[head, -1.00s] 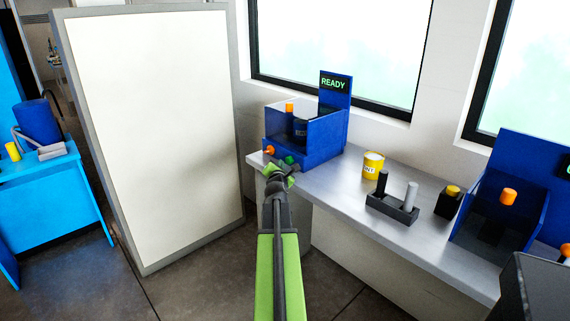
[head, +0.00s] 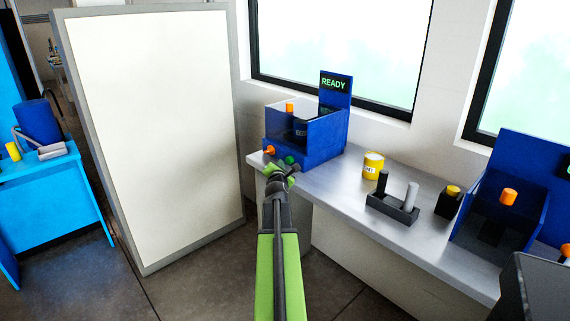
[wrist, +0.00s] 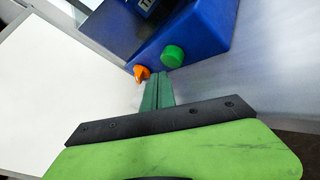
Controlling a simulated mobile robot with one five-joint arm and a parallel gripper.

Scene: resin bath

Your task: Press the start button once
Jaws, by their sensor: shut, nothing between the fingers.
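A blue machine (head: 314,143) stands at the left end of the grey bench, with a lit sign (head: 334,83) reading READY. On its front face are a green round button (head: 290,160) and, to the left, an orange knob (head: 269,151). In the wrist view the green button (wrist: 172,57) sits just beyond my fingertips and a little to their right; the orange knob (wrist: 141,73) is at their left. My gripper (wrist: 159,76) is shut and empty, close in front of the machine's face. No contact with the button is visible. The head view also shows my gripper (head: 282,171).
A white panel (head: 155,135) stands left of the bench. A yellow tin (head: 373,164), a dark holder (head: 392,206) with two upright pieces and a second blue machine (head: 515,170) are on the bench (head: 340,195) to the right.

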